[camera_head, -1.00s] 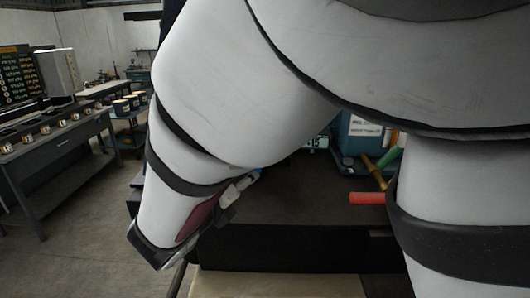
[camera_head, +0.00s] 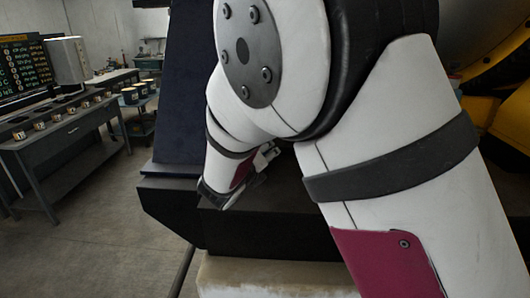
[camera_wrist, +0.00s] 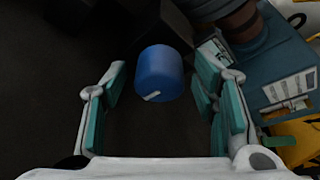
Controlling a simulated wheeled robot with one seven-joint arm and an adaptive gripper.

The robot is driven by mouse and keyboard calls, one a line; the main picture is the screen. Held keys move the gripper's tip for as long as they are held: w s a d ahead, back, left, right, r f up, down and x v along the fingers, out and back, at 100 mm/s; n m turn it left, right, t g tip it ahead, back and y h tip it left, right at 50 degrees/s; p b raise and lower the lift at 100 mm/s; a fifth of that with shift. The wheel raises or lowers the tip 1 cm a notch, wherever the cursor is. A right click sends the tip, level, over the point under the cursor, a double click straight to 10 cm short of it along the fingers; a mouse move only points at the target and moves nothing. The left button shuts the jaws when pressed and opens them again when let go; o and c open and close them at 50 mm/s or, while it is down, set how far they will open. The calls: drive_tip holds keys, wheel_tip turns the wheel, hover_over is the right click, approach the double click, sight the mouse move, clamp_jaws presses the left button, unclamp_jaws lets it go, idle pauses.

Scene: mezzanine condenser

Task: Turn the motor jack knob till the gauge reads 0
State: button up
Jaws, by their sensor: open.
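A blue round knob (camera_wrist: 160,72) with a short white mark on its lower edge shows in the wrist view. My gripper (camera_wrist: 160,84) is open, with one teal-padded finger on each side of the knob. Clear gaps show between the knob and both fingers. A blue motor housing (camera_wrist: 262,66) with a white label (camera_wrist: 290,88) stands to the right. A small pale box (camera_wrist: 213,48) sits beside it; I cannot tell if it is the gauge, and no reading is legible. In the head view, my gripper (camera_head: 268,153) is small and partly hidden, and my arm hides the knob.
A dark bench (camera_head: 265,232) lies below my arm, with a dark blue upright panel (camera_head: 183,105) at its left. Yellow and black machinery (camera_head: 495,85) stands at the right. A grey table (camera_head: 65,145) with small cups is at the left, with open floor (camera_head: 110,235) between.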

drive_tip(key=c, duration=1.2)
drive_tip(key=shift+o, duration=0.2)
drive_tip(key=shift+w, duration=0.1)
